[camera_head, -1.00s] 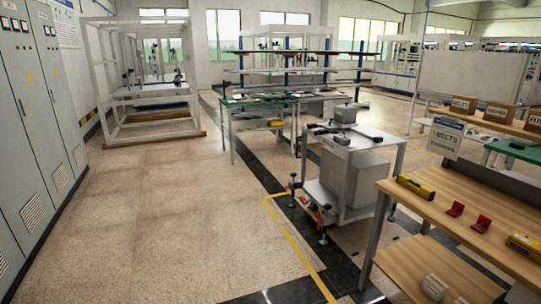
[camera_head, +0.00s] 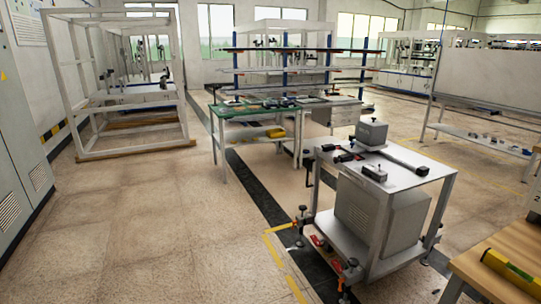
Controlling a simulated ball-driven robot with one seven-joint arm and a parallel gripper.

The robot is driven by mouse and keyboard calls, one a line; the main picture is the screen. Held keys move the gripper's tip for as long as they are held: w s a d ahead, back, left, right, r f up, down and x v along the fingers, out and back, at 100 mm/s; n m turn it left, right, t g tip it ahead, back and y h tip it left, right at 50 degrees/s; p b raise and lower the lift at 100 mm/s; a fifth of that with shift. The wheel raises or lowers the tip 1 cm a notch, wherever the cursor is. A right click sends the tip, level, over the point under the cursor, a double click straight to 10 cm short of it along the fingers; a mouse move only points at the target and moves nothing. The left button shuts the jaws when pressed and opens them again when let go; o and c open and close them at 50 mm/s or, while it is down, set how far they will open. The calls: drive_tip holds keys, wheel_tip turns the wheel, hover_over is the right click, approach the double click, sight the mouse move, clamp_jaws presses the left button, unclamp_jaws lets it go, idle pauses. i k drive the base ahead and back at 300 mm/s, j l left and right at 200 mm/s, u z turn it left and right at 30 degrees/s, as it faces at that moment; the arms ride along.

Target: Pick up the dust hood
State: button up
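No thing in view is plainly marked as the dust hood. A small grey box-shaped cover (camera_head: 371,133) stands on the top of a grey wheeled cart (camera_head: 430,168) right of centre. A larger grey box (camera_head: 353,211) with a slotted side sits on the cart's lower shelf, partly behind a cart leg. I cannot tell whether either one is the dust hood. My gripper is not in view.
Dark tools (camera_head: 348,156) lie on the cart top. A green-topped table (camera_head: 235,112) stands behind it, left of centre. A wooden bench (camera_head: 470,268) with a yellow level (camera_head: 510,272) is at the lower right. A white frame (camera_head: 182,85) stands at the left. The left floor is clear.

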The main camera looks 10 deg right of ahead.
sight(372, 133)
drive_tip(key=i, duration=3.95)
drive_tip(key=i+z, duration=0.2)
drive_tip(key=i, duration=0.2)
drive_tip(key=i+j+z, duration=0.15)
drive_tip(key=i, duration=0.3)
